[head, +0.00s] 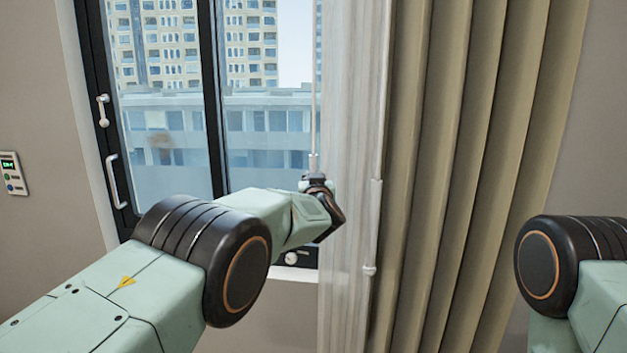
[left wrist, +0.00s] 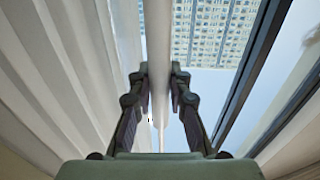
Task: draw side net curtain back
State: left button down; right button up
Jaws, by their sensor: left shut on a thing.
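The white net curtain (head: 350,130) hangs bunched in narrow folds at the right side of the window. A thin pale draw rod (head: 314,110) hangs along its left edge. My left gripper (head: 315,178) is at the lower part of this rod, just left of the net. In the left wrist view, the fingers (left wrist: 158,78) are closed on the rod (left wrist: 156,30), which runs between them. The net's folds (left wrist: 70,70) fill the left of that view. Only a link of my right arm shows at the right; its gripper is out of view.
The dark-framed window (head: 213,90) has a white handle (head: 117,180) at left and a sill below. A heavy beige curtain (head: 450,150) hangs right of the net. A second pale rod (head: 374,220) hangs between them. A wall panel (head: 13,173) is at far left.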

aim_at(314, 141)
pick_arm(q)
jog(key=c, duration=1.7)
grip_release()
jog(key=shift+d+f, duration=0.2)
jog(key=shift+d, duration=0.05)
jog(key=o, duration=0.4)
jog(key=shift+s+d+r, duration=0.15)
jog(key=shift+d+r, duration=0.1)
jog(key=shift+d, duration=0.2)
jog(key=shift+o, duration=0.2)
jog(key=r, duration=0.3)
jog(key=a+r, duration=0.1)
jog(key=r, duration=0.5)
jog(key=shift+a+r, duration=0.15)
jog(key=shift+r, duration=0.05)
jog(key=shift+d+r, duration=0.25)
jog(key=shift+d, duration=0.1)
jog(key=shift+o, duration=0.2)
